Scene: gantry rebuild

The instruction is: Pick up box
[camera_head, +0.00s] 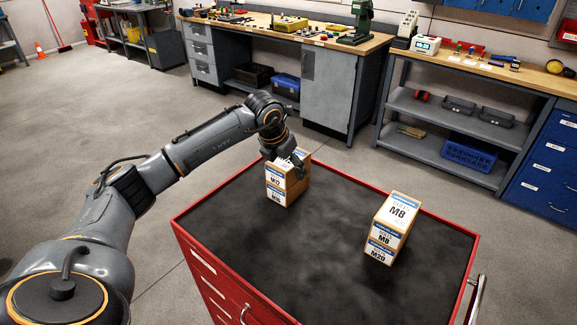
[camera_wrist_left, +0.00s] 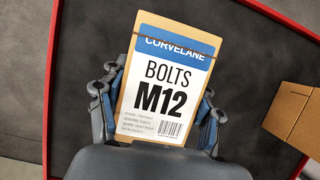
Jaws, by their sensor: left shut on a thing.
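A cardboard box labelled BOLTS M12 (camera_wrist_left: 165,80) fills the middle of the left wrist view, its label facing the camera. My left gripper (camera_wrist_left: 160,100) has a finger on each side of it and is shut on it. In the head view, the left gripper (camera_head: 291,165) reaches down onto the M12 box (camera_head: 275,178) near the back left of the cart top. Another box (camera_head: 275,195) shows directly below it; I cannot tell whether there is a gap between them. My right gripper is not in view.
The red cart's dark top (camera_head: 320,270) is mostly clear. A stack of M8 and M20 boxes (camera_head: 390,228) stands on its right side. A plain cardboard box (camera_wrist_left: 290,112) shows at the right of the wrist view. Workbenches (camera_head: 330,70) stand behind, across open floor.

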